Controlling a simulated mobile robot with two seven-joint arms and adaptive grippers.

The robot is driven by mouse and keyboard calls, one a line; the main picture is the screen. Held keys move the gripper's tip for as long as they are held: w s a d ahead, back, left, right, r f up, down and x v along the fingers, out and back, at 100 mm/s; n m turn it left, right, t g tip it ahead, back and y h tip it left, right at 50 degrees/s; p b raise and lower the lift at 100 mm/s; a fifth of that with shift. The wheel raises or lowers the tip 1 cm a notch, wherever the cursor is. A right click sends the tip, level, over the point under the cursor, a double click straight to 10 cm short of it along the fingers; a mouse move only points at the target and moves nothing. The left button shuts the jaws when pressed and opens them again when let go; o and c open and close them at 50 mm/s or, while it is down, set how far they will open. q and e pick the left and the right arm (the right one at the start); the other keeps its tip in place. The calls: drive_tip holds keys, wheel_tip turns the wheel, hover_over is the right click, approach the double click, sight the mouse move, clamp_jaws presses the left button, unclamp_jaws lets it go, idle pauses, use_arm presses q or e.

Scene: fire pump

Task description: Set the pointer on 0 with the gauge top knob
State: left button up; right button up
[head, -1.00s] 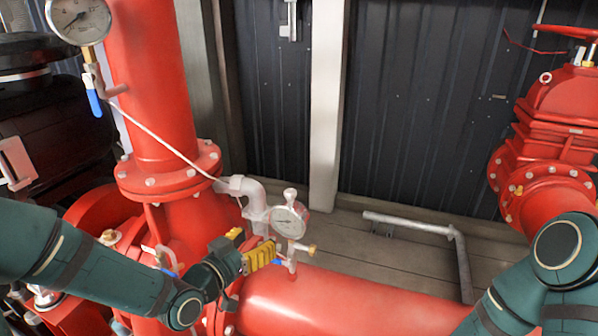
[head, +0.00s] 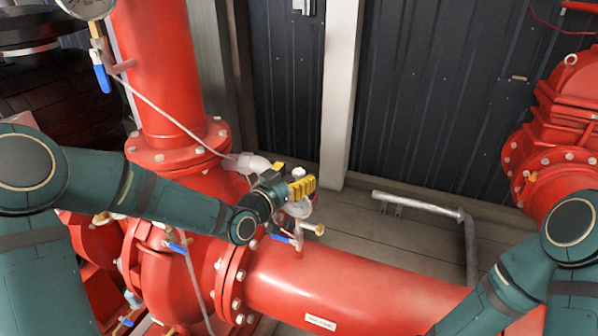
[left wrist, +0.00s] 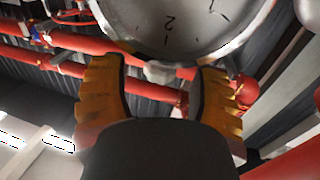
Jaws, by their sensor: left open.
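The small round gauge (head: 298,208) stands on the red horizontal pipe in the head view, its upper part covered by my left gripper. The left wrist view shows the lower part of its dial (left wrist: 185,22) large at the top, with a "2" and black marks; I cannot read the pointer. The pale gauge top knob (left wrist: 160,72) shows below the dial rim, between the fingertips. In the head view a bit of the knob (head: 298,173) shows behind the gripper. My left gripper (head: 296,188) is open, its yellow fingers apart on both sides of the knob. The right gripper is out of view.
A thick red vertical pipe (head: 160,75) rises left of the gauge, and the red horizontal pipe (head: 360,285) runs below it.

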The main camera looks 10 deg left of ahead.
use_arm(q)
drive_tip(key=shift+x, duration=0.95)
